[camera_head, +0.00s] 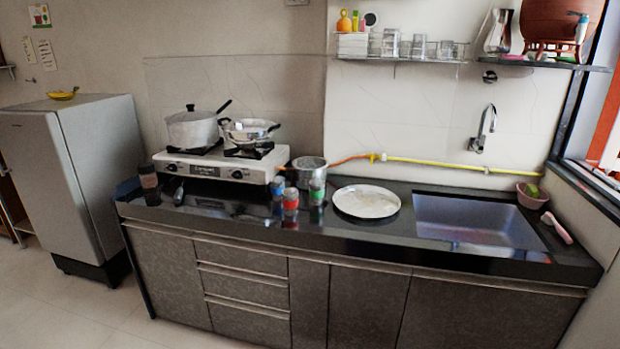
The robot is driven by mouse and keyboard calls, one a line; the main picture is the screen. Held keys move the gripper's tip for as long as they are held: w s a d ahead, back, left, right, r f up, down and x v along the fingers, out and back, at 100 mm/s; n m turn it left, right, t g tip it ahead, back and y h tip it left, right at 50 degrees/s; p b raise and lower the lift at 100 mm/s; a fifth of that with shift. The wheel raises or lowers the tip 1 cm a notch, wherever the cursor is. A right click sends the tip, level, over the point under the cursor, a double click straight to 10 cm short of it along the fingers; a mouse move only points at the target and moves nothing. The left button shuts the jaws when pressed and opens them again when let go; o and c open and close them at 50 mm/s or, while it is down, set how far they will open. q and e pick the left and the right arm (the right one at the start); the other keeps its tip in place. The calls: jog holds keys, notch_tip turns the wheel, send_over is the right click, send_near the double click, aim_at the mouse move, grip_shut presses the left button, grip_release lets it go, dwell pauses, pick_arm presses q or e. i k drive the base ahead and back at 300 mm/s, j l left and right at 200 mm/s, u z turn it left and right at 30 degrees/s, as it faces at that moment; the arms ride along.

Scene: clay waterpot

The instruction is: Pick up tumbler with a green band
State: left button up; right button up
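The tumbler with a green band (317,191) stands on the black counter, in front of the steel pot and left of the round plate. A tumbler with a red band (291,201) stands just to its left, a little nearer the front edge. A tumbler with a blue band (278,187) stands further left and slightly behind. The green-banded tumbler appears upright, with a small gap to the red one. Neither of my grippers shows in the head view.
A steel pot (308,171) is close behind the tumblers. A round plate (366,201) lies to the right, then the sink (478,222). The stove (222,163) with two pots is at back left. A dark jar (149,181) stands at the counter's left end.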

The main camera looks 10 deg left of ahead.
aim_at(317, 192)
jog(key=i+j+u, duration=0.1)
jog(key=i+j, duration=0.15)
jog(key=i, duration=0.15)
jog(key=i+j, duration=0.25)
jog(key=i, duration=0.2)
jog(key=i+j+u, duration=0.15)
jog(key=i, duration=0.25)
jog(key=i+j+u, duration=0.1)
jog(key=i+j, duration=0.15)
jog(key=i, duration=0.2)
